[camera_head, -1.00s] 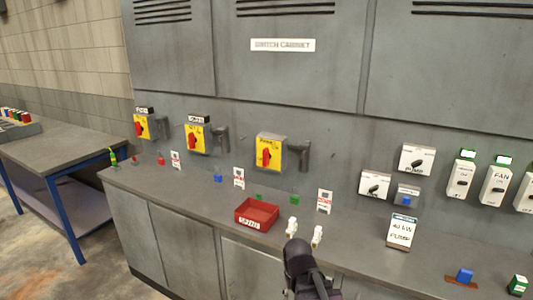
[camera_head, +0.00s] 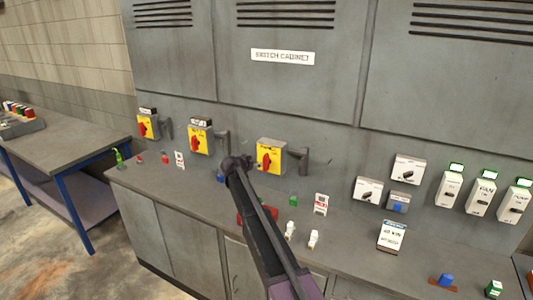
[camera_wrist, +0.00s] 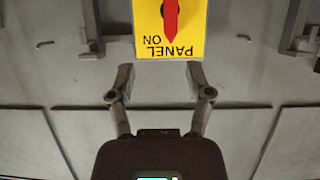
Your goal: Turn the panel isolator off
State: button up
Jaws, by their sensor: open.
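The panel isolator is a yellow plate with a red handle, rightmost of three on the grey wall, as far as I can tell (camera_head: 271,157). The wrist view shows a plate (camera_wrist: 190,45) upside down, reading PANEL ON. Its red handle (camera_wrist: 171,18) points toward those words; its other end is cut off at the frame top. My gripper (camera_wrist: 160,80) is open and empty, its fingers apart below the plate in that view, with no contact visible. In the head view my gripper end (camera_head: 236,163) is left of and below this isolator; its fingers are unclear there.
Two similar isolators (camera_head: 199,139) (camera_head: 147,126) are to the left. Grey brackets (camera_head: 303,161) stick out beside them. A red tray (camera_head: 243,217), mostly behind my arm, small tags (camera_head: 321,204) and white pieces (camera_head: 313,239) stand on the counter (camera_head: 150,187). Switch boxes (camera_head: 449,189) are at right.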

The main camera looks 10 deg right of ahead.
aim_at(265, 158)
jog(key=shift+w+a+r, duration=0.4)
jog(key=shift+w+r, duration=0.1)
jog(key=shift+w, duration=0.2)
jog(key=shift+w+f, duration=0.1)
jog(key=b+x, duration=0.5)
jog(key=x, duration=0.8)
jog(key=shift+w+d, duration=0.15)
jog(key=shift+w, duration=0.15)
jog(key=shift+c, duration=0.2)
grip_shut()
